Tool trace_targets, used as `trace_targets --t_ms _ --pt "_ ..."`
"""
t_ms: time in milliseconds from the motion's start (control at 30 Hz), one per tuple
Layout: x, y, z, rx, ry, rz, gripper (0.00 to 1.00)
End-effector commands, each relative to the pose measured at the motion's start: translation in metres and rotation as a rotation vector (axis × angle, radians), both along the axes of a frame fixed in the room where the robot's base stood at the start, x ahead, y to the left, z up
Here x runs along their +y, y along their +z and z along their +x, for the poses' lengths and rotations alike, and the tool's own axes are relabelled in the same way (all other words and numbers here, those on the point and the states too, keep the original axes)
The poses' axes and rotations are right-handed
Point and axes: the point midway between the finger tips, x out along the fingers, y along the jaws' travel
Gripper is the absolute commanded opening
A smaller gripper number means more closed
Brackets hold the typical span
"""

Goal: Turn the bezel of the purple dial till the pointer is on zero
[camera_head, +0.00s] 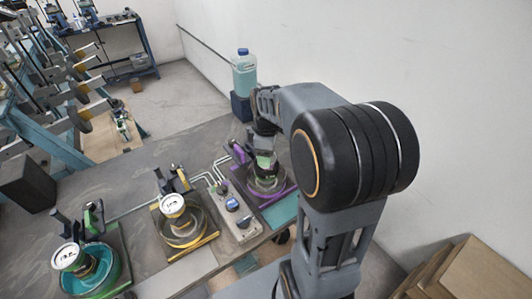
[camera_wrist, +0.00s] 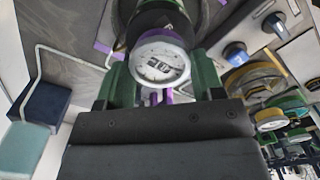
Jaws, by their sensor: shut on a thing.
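In the head view my gripper (camera_head: 264,157) is over the purple station (camera_head: 278,198), and my arm hides most of the dial.
A yellow-based dial (camera_head: 173,206) and a green-based dial (camera_head: 68,256) stand to the left on the bench. A blue bottle (camera_head: 244,76) stands behind my arm, near the wall.

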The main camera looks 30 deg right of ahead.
Motion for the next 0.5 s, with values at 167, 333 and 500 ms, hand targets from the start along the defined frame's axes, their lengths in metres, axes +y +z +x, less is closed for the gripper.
trace_targets --t_ms 167,333,500 --pt "0.0003 0.0006 0.0004 -0.002 0.127 0.001 0.38" --pt "0.0004 0.0007 0.0005 -0.002 0.219 0.001 0.38" --pt "0.0005 0.0007 0.0004 -0.002 0.28 0.001 0.38"
